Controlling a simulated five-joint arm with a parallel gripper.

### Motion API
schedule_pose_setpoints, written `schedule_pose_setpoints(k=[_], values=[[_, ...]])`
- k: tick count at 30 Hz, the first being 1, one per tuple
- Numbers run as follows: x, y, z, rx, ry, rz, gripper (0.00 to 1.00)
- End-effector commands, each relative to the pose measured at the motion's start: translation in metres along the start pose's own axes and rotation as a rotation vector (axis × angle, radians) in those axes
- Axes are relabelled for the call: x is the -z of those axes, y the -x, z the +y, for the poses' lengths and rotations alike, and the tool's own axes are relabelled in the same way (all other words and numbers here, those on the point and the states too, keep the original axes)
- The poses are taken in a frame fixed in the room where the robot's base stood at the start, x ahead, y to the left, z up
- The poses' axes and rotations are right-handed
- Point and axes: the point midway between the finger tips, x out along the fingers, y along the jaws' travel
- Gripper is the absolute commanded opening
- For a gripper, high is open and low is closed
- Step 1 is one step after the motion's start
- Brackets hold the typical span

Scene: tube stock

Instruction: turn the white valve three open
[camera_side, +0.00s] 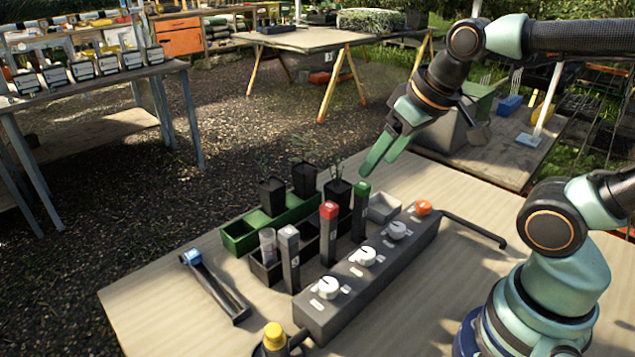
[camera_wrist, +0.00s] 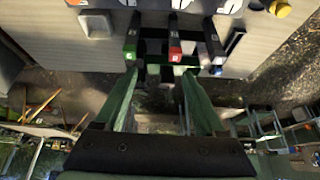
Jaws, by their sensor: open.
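A long dark valve block stands on the table (camera_side: 165,300) with three white valves on top: a near one (camera_side: 327,287), a middle one (camera_side: 366,256) and a far one (camera_side: 397,229). Small white labels lie beside them, but I cannot read which is three. In the wrist view, a white valve (camera_wrist: 229,5) is partly cut off at the top edge. My gripper (camera_side: 383,158) is open and empty, above and behind the far end of the block, apart from all valves. Its two green fingers also show in the wrist view (camera_wrist: 158,82).
Upright tubes with green (camera_side: 362,188), red (camera_side: 329,210) and white (camera_side: 288,232) caps stand close to the block. Potted seedlings sit in a green tray (camera_side: 238,238). An orange knob (camera_side: 423,207) and a yellow-capped tube (camera_side: 274,336) are at the block's ends.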

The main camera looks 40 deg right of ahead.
Motion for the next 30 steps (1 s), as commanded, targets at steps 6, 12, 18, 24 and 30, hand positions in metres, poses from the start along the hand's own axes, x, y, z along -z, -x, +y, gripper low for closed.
schedule_pose_setpoints(k=[6,12,18,24,30], values=[[-0.004,-0.012,-0.04,0.018,-0.258,-0.15,0.72],[-0.015,-0.024,-0.086,-0.058,-0.574,-0.314,0.72],[-0.029,-0.033,-0.12,-0.181,-0.815,-0.405,0.72],[-0.036,-0.037,-0.133,-0.246,-0.918,-0.429,0.72],[-0.044,-0.052,-0.133,-0.253,-0.928,-0.43,0.72]])
